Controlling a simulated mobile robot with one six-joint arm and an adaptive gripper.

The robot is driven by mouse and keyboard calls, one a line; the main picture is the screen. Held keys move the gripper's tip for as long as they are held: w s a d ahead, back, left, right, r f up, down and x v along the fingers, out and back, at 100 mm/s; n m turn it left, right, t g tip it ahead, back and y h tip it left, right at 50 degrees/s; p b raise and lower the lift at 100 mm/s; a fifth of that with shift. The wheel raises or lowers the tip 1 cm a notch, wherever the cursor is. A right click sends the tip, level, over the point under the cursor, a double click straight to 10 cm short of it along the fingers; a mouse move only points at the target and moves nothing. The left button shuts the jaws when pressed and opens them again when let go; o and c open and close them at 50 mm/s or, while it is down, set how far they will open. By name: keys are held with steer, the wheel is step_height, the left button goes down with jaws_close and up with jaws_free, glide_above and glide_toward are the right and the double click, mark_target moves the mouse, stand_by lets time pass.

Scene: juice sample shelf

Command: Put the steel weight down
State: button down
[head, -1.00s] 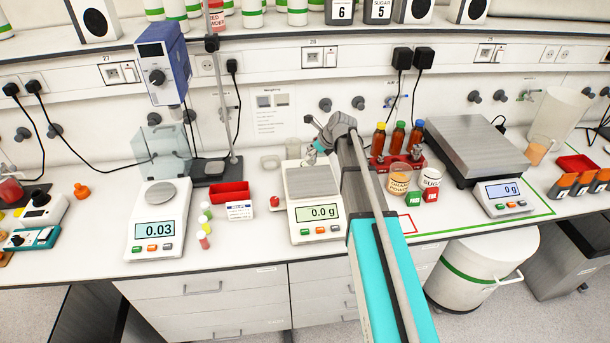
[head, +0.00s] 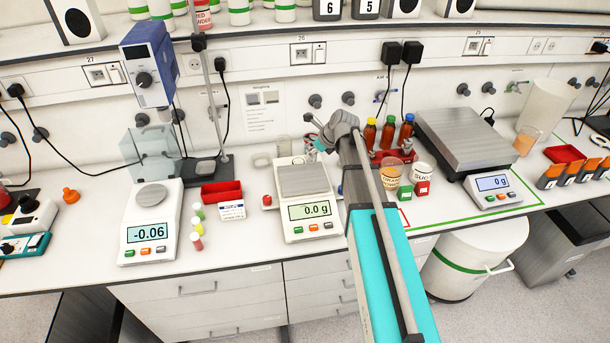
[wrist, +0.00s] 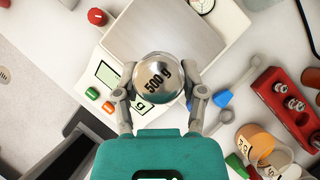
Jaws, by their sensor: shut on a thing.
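The steel weight (wrist: 158,80), a shiny ball-like piece marked "500 g", sits between the two fingers of my gripper (wrist: 160,93) in the wrist view. The fingers are shut on it from both sides. Behind it in that view is the steel pan (wrist: 180,28) of the middle balance, and the weight overlaps the pan's near edge. In the head view this balance (head: 312,232) reads 0.0 g, and my gripper (head: 322,138) is at its back right. The weight cannot be made out there.
A red rack (wrist: 290,110) with metal pieces and powder tubs (head: 390,175) stand right of the middle balance. A left balance (head: 150,245) reads -0.06. A large scale (head: 468,140) at right reads 0 g, with an empty pan. A red tray (head: 221,190) lies between the left and middle balances.

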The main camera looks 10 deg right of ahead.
steer(key=s+d+r+p, duration=0.2)
steer(key=s+d+r, duration=0.1)
steer(key=s, duration=0.6)
steer(key=shift+s+d+r+p, duration=0.2)
steer(key=shift+d+p, duration=0.15)
steer(key=shift+d, duration=0.25)
steer(key=shift+w, duration=0.15)
steer(key=w+a+f+b, duration=0.1)
steer(key=w, duration=0.1)
steer(key=w+a+f+b, duration=0.2)
steer(key=w, duration=0.1)
steer(key=w+a+f+b, duration=0.1)
steer(key=w, duration=0.2)
steer(key=shift+w+a+f, duration=0.15)
steer(key=shift+a+f, duration=0.05)
steer(key=shift+f, duration=0.05)
steer(key=b+x, duration=0.4)
steer(key=shift+w+d+f, duration=0.1)
steer(key=shift+w+f, duration=0.15)
steer(key=shift+w, duration=0.15)
steer(key=shift+w+a+f+b, duration=0.2)
steer(key=shift+w+f+b, duration=0.15)
steer(key=shift+b, duration=0.15)
